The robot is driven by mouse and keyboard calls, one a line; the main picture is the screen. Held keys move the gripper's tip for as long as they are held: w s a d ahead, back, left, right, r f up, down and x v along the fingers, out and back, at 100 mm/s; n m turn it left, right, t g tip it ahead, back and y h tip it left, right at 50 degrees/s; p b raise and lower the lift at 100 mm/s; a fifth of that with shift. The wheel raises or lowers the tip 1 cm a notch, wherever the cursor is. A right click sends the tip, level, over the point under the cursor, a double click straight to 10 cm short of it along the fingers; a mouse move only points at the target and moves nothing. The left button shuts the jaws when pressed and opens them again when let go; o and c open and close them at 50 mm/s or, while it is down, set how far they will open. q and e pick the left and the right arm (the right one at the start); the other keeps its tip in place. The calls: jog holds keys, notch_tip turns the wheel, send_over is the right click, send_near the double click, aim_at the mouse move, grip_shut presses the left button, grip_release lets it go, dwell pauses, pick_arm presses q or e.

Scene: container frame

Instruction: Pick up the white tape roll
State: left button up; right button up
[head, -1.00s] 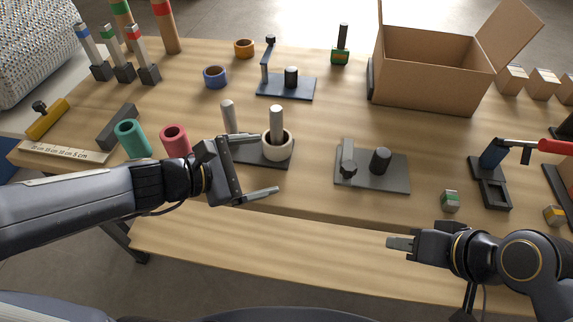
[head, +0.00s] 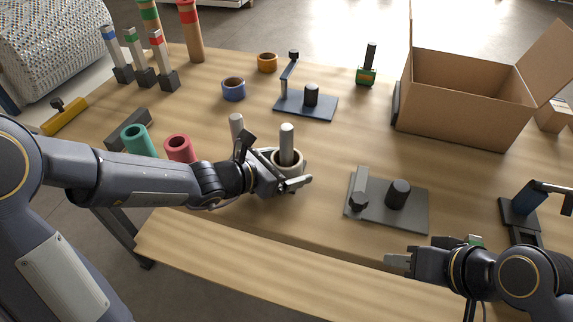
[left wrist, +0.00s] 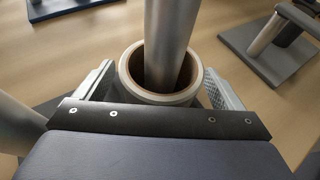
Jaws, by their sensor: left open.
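The white tape roll (head: 290,170) sits around an upright grey peg (head: 287,138) on a dark base, mostly hidden by my gripper in the head view. In the left wrist view the roll (left wrist: 160,98) shows its pale rim and brown inner wall, with the peg rising through it. My left gripper (head: 291,182) is open, with one finger on each side of the roll. A narrow gap seems to show at the fingers; contact is hard to tell. My right gripper (head: 398,260) is over the front of the table, away from the roll; its finger gap is not clear.
A second grey peg (head: 236,126) stands just behind left. A grey plate with a black cylinder (head: 397,194) lies to the right. An open cardboard box (head: 455,105) is at the back right.

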pick_arm(q)
jog(key=c, duration=1.1)
jog(key=shift+r, duration=0.1)
